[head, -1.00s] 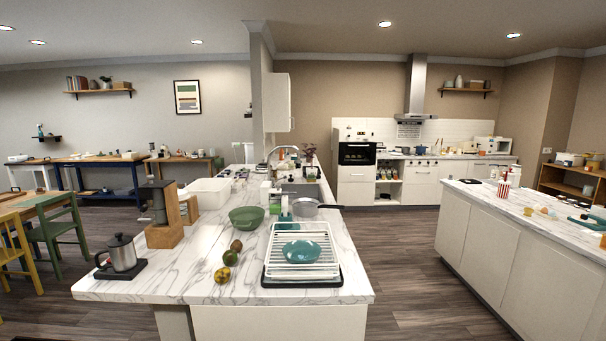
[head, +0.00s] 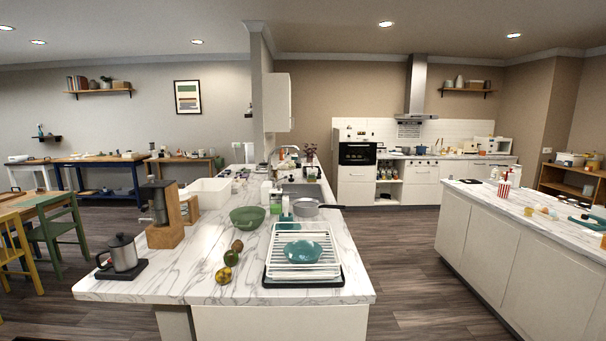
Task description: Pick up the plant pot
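A potted plant with dark reddish leaves (head: 310,150) stands far back on the marble counter, near the sink; its pot is too small to make out. I cannot tell which one is the plant pot. Neither of my grippers is in view, and nothing is held in the picture.
The counter (head: 210,280) nearest me holds a kettle (head: 121,252), a coffee grinder (head: 160,215), a green bowl (head: 247,217), fruit and a dish rack (head: 303,252). Open wooden floor (head: 395,250) lies between it and the right island (head: 500,220). Chairs stand at the left.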

